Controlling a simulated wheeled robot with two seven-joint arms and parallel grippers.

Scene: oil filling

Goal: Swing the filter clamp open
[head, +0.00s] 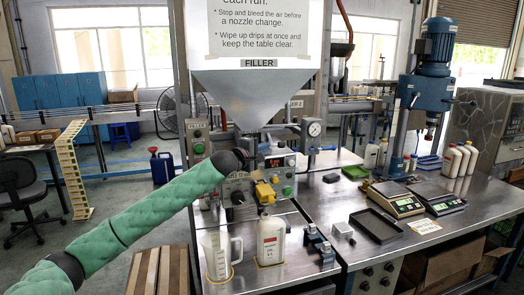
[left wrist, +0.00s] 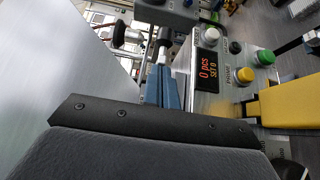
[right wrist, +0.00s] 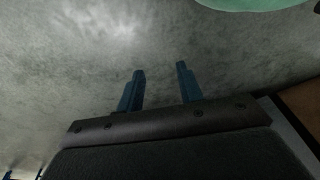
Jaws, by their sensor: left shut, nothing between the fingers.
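I cannot make out the filter clamp clearly in the head view; my left arm covers part of the area under the hopper. My left gripper (head: 242,158) is in front of the filler, just below the hopper (head: 240,95), beside the control panel. My right gripper (right wrist: 160,88) is open and empty over grey floor, outside the head view.
The control panel (left wrist: 210,62) with buttons and a red display is close to the left fingers, with a yellow part (left wrist: 290,102) beyond. Below stand a clear jug (head: 218,254) and white bottle (head: 270,240). Scales (head: 395,199) and a black tray (head: 378,226) sit right.

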